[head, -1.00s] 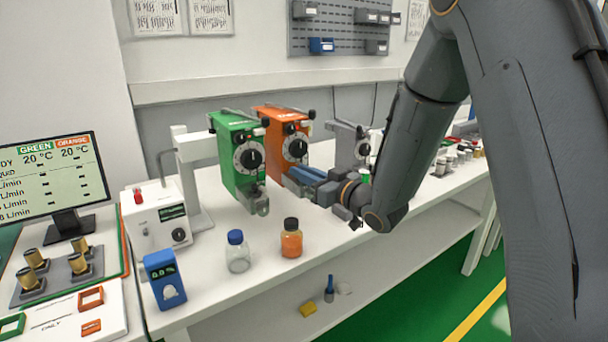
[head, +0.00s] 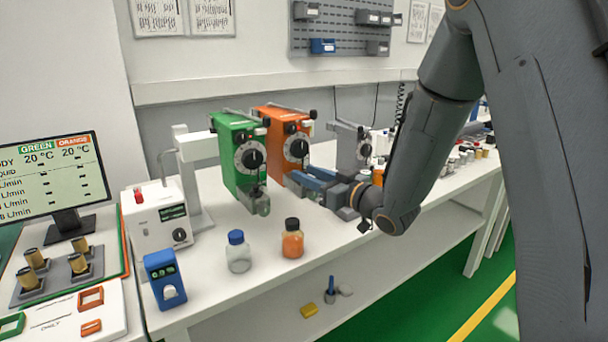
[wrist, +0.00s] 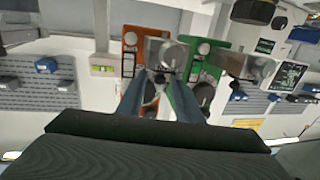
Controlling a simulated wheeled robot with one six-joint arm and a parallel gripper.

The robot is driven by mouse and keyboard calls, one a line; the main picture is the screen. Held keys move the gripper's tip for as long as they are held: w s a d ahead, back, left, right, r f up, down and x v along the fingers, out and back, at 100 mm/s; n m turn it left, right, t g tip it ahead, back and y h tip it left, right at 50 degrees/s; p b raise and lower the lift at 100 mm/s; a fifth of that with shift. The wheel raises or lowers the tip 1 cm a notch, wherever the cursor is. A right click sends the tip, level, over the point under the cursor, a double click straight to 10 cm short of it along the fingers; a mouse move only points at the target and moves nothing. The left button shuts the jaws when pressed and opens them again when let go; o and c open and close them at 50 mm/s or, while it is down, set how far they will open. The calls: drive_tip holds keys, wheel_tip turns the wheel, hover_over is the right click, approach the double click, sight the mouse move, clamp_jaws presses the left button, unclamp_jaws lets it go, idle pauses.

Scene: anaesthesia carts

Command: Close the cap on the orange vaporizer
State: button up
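In the wrist view the orange vaporizer (wrist: 129,45) is left of the green one (wrist: 190,100). There my gripper (wrist: 158,82) has its fingers apart, with small grey and dark metal parts beyond and between the tips. I cannot make out the cap or whether the fingers touch anything.
A blue-capped bottle (head: 238,252) and a black-capped orange bottle (head: 292,240) stand near the bench's front edge. A grey vaporizer (head: 349,148) is behind my gripper to the right. A blue meter (head: 164,279) stands at the left. Bare bench lies right of the bottles.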

drive_tip(key=b+v, duration=0.1)
drive_tip(key=v, duration=0.5)
idle(0.3)
